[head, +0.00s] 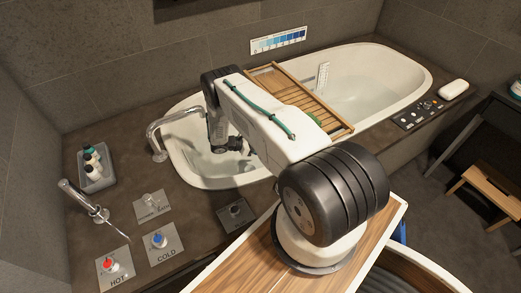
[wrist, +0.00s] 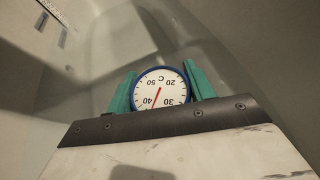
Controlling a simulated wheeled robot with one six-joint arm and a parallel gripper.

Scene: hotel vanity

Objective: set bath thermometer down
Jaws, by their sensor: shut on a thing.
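The bath thermometer (wrist: 160,90) is a round white dial with a blue rim and a red needle close to the 40 mark. It appears upside down in the wrist view. My gripper (wrist: 162,84) is shut on it, with one green finger on each side of the rim. In the head view my gripper (head: 243,147) is over the left part of the bathtub (head: 187,178); the thermometer cannot be made out there. The wrist view shows the pale tub interior beyond the dial. I cannot tell whether the thermometer touches anything below.
A wooden bath tray (head: 285,75) spans the tub beside my arm. A tap (head: 160,135) reaches over the tub's left rim. Hot (head: 112,265) and cold (head: 159,241) knobs and a grey bottle caddy (head: 95,176) stand on the dark counter. Soap (head: 453,89) lies at right.

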